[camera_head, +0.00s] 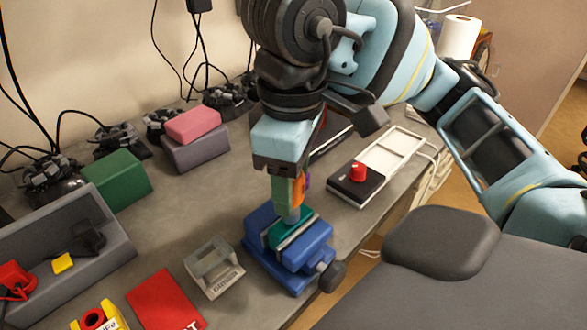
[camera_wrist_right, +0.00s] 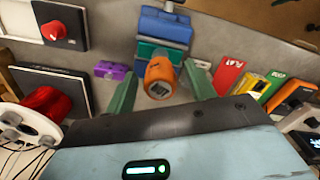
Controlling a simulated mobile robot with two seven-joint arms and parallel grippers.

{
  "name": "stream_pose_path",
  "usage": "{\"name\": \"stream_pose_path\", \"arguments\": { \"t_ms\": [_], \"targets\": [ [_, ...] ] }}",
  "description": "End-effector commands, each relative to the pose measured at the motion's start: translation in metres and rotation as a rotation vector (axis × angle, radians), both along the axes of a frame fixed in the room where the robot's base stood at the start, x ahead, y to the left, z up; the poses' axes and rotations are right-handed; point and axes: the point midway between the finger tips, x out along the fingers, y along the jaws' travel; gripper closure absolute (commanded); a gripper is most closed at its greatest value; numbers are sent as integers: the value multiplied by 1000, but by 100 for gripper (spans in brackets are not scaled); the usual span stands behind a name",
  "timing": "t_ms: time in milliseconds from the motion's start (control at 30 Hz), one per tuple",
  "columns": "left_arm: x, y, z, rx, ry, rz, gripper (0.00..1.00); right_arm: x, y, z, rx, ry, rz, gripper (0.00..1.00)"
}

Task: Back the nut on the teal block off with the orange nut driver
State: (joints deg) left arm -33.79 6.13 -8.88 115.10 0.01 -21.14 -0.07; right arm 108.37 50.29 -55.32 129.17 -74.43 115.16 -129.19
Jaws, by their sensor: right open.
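The orange nut driver (camera_head: 304,184) stands upright over the teal block (camera_head: 277,236), its lower end at the block's top. The block sits between the jaws of the blue vise (camera_head: 311,256). In the right wrist view, the driver's orange handle (camera_wrist_right: 160,73) points at the camera, with the teal block (camera_wrist_right: 147,49) and blue vise (camera_wrist_right: 165,28) behind it. My right gripper (camera_head: 291,190) points down around the handle. Its green fingers (camera_wrist_right: 161,90) are open, one on each side, with gaps to the handle. The nut is hidden. My left gripper is not in view.
A black box with a red knob (camera_head: 358,172) lies right of the vise. A grey holder (camera_head: 215,267) and red card (camera_head: 166,301) lie to its left. A grey tray (camera_head: 102,205) stands farther left. A purple brick (camera_wrist_right: 110,70) shows in the wrist view.

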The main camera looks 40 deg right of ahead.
Motion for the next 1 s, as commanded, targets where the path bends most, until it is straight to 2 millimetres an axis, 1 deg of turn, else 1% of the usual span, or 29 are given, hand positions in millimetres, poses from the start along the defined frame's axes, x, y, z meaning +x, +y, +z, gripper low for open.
{"name": "stream_pose_path", "arguments": {
  "t_ms": [400,600,733,933,967,1000],
  "targets": [
    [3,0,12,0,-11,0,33,0,0,1,0,0,-474,45],
    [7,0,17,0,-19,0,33,0,0,1,1,-1,-680,45],
    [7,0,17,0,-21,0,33,0,0,1,1,-1,-738,45],
    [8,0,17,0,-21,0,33,0,0,0,1,-1,-742,45],
    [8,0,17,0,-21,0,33,0,0,0,1,-1,-741,48],
    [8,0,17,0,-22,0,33,0,0,0,1,-1,-741,53]
  ]
}}
